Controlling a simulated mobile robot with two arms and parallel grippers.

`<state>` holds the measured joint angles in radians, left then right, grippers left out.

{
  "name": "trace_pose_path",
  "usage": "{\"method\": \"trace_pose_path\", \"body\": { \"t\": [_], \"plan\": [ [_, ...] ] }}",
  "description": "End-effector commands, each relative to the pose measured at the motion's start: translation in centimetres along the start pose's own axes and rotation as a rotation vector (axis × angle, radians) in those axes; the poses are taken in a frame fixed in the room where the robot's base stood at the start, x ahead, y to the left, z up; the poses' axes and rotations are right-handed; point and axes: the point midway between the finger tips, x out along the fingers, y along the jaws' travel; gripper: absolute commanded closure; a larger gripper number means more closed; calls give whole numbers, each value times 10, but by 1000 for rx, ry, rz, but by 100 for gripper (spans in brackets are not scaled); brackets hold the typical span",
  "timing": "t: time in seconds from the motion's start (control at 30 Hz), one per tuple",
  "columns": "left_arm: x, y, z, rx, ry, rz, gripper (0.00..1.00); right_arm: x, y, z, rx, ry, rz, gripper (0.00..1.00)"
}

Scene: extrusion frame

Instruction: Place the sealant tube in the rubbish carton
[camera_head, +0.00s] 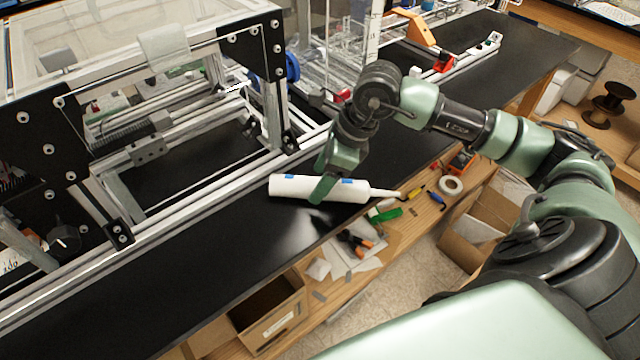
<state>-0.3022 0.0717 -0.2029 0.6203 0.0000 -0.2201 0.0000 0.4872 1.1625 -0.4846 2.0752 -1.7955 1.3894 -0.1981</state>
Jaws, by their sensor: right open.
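The sealant tube (290,187) is white with blue marks and a thin nozzle pointing right. It appears at the front edge of the black bench top (225,235), its nozzle end reaching past the edge in the picture. My right gripper (322,186) is open at the tube, with one green finger crossing in front of its middle; the other finger is mostly hidden. An open cardboard carton (470,250) with pale scraps stands on the floor at the right. Another open carton (272,318) with a label is below the bench; I cannot tell which is the rubbish carton. My left gripper is not in view.
An aluminium extrusion frame (175,40) with black corner plates stands on the bench at left, close behind the tube. A lower wooden shelf (400,240) holds a tape roll (450,186), pliers (355,241) and small tools. The bench front left of the tube is clear.

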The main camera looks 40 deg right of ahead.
Motion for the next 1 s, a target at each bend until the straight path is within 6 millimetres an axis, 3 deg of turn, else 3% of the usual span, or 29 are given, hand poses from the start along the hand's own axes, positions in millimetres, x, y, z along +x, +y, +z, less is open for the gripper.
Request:
{"method": "trace_pose_path", "body": {
  "t": [0.2, 0.43, 0.47, 0.67, 0.7, 1.0],
  "plan": [
    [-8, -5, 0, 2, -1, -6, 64, 23, 1, 0, 1, -1, 3, 34],
    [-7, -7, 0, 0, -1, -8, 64, 25, 1, 0, 1, -1, 1, 34],
    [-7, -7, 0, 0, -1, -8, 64, 25, 1, 0, 1, -1, 1, 40],
    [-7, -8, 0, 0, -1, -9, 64, 25, 1, 0, 1, -1, 1, 95],
    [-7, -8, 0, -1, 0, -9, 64, 25, 1, 0, 1, -1, 1, 100],
    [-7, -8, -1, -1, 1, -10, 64, 23, 0, 1, 0, -3, -1, 100]
  ]
}}
